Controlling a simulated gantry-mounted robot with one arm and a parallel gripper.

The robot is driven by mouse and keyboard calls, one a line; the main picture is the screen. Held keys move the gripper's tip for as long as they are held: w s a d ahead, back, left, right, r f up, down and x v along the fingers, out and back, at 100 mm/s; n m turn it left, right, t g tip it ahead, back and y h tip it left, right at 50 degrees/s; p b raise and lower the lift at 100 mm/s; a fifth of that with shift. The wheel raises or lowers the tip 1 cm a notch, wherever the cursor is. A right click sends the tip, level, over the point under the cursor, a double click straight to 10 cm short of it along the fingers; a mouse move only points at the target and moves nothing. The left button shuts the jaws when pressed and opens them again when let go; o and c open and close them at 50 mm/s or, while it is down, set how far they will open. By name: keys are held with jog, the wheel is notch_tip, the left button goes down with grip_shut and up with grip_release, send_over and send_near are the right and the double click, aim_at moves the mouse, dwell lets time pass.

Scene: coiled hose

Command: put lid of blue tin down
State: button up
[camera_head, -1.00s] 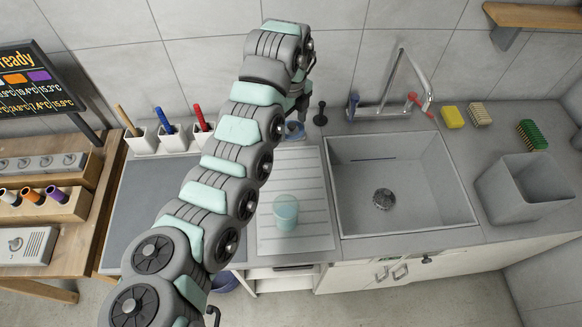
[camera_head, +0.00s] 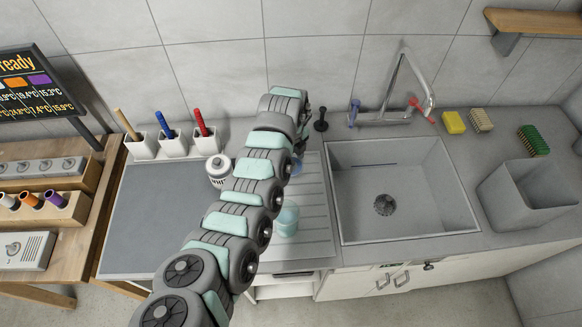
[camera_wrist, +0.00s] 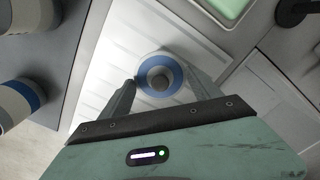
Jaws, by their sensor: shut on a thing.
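The lid of the blue tin (camera_wrist: 158,94) is a round blue disc with a grey knob, between the fingers of my gripper (camera_wrist: 160,76) in the wrist view. My gripper is shut on it, over the pale ribbed drainboard (camera_wrist: 105,62). The rest of the blue tin is not clearly seen.
A teal cup (camera_head: 287,222) stands on the drainboard in front of my gripper. A white canister with a knobbed lid (camera_head: 218,172) stands left of my arm by the dark mat (camera_head: 150,220). The sink (camera_head: 400,190) lies to the right; a black upright object (camera_head: 320,118) stands behind.

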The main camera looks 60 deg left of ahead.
jog(key=shift+f, duration=2)
jog(key=shift+f, duration=0.15)
jog(key=o, duration=1.3)
notch_tip(320, 180, up, 12)
jog(key=shift+r, duration=0.2)
